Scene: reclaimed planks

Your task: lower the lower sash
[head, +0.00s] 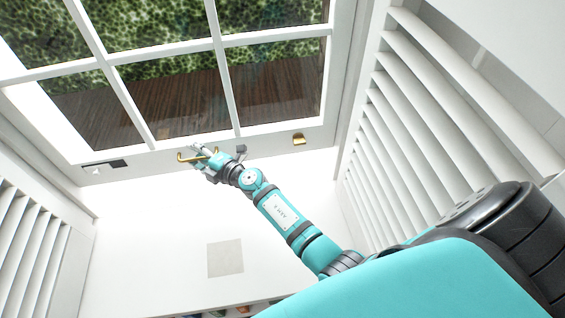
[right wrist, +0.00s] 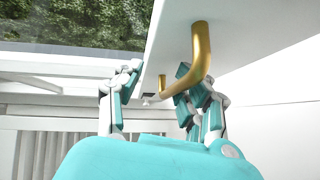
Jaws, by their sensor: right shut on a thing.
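The window sash with white bars (head: 180,46) fills the upper left of the head view, its bottom rail (head: 265,143) running across above a bright white area. A brass bar handle (head: 182,158) is fixed to this rail and shows large in the right wrist view (right wrist: 202,55). My right gripper (head: 205,153) is at the handle, shut on it; in the right wrist view its fingers (right wrist: 160,85) are on either side of the handle's far part. The fingers partly hide the handle. My left gripper is in neither view.
A second brass fitting (head: 299,140) sits further right on the rail. A dark fitting (head: 118,163) is at its left. Louvred white shutters stand at the right (head: 425,100) and left (head: 28,235). A pale square plate (head: 225,258) is on the white surface below.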

